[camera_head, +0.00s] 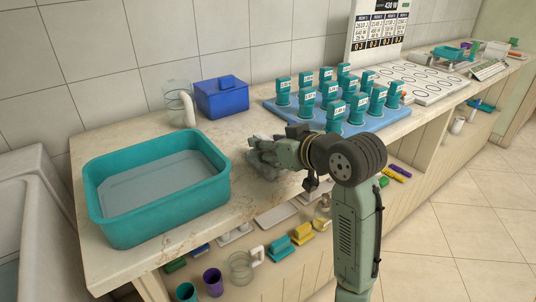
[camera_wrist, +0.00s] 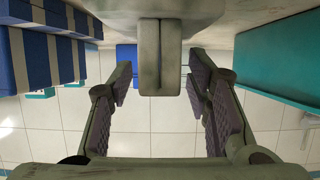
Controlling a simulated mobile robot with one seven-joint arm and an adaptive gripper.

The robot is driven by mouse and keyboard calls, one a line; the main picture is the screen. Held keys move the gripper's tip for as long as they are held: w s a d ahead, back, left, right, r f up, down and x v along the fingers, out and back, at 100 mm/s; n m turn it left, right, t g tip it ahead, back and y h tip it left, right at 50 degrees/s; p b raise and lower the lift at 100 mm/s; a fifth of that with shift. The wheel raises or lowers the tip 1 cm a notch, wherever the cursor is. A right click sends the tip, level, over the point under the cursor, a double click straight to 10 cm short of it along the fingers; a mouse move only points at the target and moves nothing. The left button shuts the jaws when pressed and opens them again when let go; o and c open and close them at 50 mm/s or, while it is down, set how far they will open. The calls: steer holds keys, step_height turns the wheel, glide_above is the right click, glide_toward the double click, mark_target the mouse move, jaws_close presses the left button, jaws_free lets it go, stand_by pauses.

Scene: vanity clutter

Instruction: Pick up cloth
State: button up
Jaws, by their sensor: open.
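A grey, lumpy shape (camera_head: 258,161) on the counter, right of the teal basin, appears to be the cloth. My gripper (camera_head: 266,154) is low over the counter there and hides part of it, so its outline is unclear. In the wrist view, a grey-green folded-looking form (camera_wrist: 160,62) shows at top middle, between and beyond the fingers. I cannot tell for sure that it is the cloth. My gripper (camera_wrist: 160,95) is open in the wrist view, with a wide gap between its fingers and no visible grip on anything.
The teal basin (camera_head: 95,207) stands left, also in the wrist view (camera_wrist: 275,62). A clear jug (camera_head: 180,105) and blue box (camera_head: 222,98) stand behind. Shelf items lie below the counter (camera_head: 200,240).

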steer(key=shift+w+a+f, duration=0.1)
steer(key=shift+w+a, duration=0.05)
steer(key=shift+w, duration=0.05)
steer(key=shift+c, duration=0.5)
jaws_close()
